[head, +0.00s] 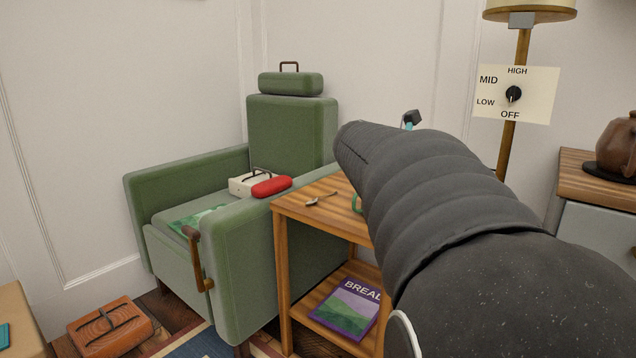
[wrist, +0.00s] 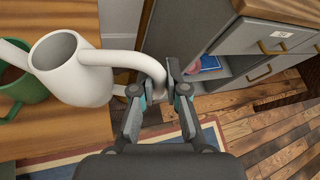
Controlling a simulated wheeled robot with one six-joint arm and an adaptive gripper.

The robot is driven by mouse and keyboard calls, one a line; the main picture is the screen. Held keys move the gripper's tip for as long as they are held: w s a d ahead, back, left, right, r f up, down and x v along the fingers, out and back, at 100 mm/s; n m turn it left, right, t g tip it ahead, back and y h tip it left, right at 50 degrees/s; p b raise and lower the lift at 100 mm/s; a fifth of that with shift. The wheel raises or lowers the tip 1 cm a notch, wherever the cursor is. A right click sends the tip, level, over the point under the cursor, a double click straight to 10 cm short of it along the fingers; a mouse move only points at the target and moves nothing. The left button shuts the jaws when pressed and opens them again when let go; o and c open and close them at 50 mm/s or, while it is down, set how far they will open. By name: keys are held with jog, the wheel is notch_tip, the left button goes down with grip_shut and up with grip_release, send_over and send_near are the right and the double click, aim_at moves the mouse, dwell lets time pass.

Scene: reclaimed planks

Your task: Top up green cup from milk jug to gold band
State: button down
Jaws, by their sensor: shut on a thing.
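The white milk jug (wrist: 85,82) shows in the wrist view at upper left, its open mouth toward the camera and its spout to the left. My gripper (wrist: 160,88) is shut on the jug's handle. The green cup (wrist: 30,90) is at the left edge, partly hidden by the jug and its spout; brown liquid shows inside. No gold band can be made out. I cannot tell how far the jug is tilted.
A lamp with a dial plate (head: 528,95) stands behind. A grey drawer cabinet (wrist: 240,35) is at upper right in the wrist view.

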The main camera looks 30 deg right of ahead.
jog(key=shift+w+r+n+g, duration=0.3)
jog(key=shift+w+r+n, duration=0.2)
jog(key=shift+w+r, duration=0.65)
dwell(1.2)
jog(key=shift+w+r, duration=0.15)
jog(key=shift+r, duration=0.35)
jog(key=shift+w+r+n+g+p, duration=0.3)
jog(key=shift+w+r+g+p, duration=0.1)
jog(key=shift+p, duration=0.1)
jog(key=shift+w+r+n+p, duration=0.3)
jog(key=shift+w+r+p, duration=0.25)
jog(key=shift+p, duration=0.5)
jog(key=s+f+m+b, duration=0.1)
jog(key=s+f, duration=0.1)
jog(key=s+f+m+t+b, duration=0.1)
jog(key=s+f+b, duration=0.1)
jog(key=shift+s+f, duration=0.25)
jog(key=shift+f, duration=0.1)
jog(key=shift+s+f+m+t, duration=1.3)
jog(key=shift+s+f, duration=0.35)
jog(key=shift+f, duration=2.05)
notch_tip(320, 180, up, 7)
jog(key=p, duration=0.5)
